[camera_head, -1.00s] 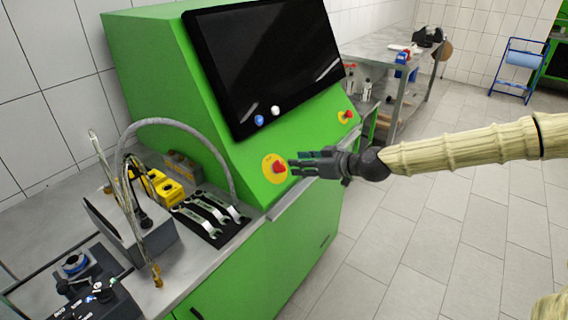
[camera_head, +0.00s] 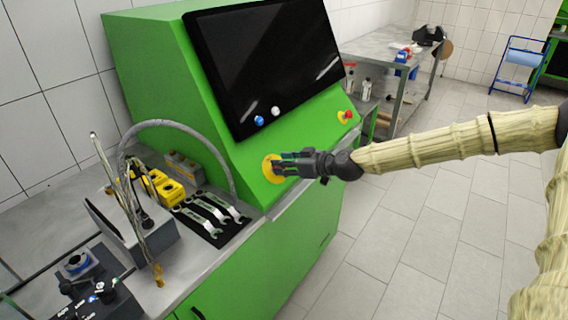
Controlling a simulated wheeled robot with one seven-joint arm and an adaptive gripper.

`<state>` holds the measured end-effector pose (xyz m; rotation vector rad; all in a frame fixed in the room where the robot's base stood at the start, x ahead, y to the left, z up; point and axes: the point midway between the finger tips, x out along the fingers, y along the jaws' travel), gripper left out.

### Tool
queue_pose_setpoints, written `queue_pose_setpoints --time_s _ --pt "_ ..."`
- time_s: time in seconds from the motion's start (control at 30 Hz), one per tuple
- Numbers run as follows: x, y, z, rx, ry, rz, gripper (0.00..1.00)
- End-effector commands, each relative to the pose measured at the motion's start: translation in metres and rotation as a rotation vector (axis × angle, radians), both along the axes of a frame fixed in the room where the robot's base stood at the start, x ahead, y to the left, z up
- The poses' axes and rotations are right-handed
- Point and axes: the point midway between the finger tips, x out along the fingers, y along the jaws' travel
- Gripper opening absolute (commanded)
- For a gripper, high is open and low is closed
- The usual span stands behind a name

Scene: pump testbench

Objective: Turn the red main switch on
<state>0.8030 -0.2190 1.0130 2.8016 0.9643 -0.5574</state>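A red switch on a round yellow plate (camera_head: 267,171) sits on the sloping green front of the cabinet, below the screen. My gripper (camera_head: 277,167) is in front of this plate, with its fingertips at the switch. The fingers hide most or all of the red knob. I cannot tell whether they touch it or are closed on it. A second red knob (camera_head: 348,115) on a yellow plate is further right on the same panel and is uncovered. The frame does not show which of the two is the main switch.
A large dark screen (camera_head: 265,65) leans above the switch, with a blue button (camera_head: 259,120) and a white button (camera_head: 275,111) at its lower edge. Wrenches (camera_head: 213,212), yellow parts and a hose lie on the bench at left.

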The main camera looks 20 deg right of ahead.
Motion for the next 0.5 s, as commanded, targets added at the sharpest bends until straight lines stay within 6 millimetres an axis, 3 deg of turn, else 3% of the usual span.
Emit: queue_pose_setpoints --time_s 0.33,0.37,0.5 --pt "0.0014 0.0014 -0.0010 0.000 0.000 0.000 0.34" --pt "0.0013 0.0013 -0.0010 0.000 0.000 0.000 0.32" --pt "0.0013 0.0012 -0.0009 0.000 0.000 0.000 0.07"
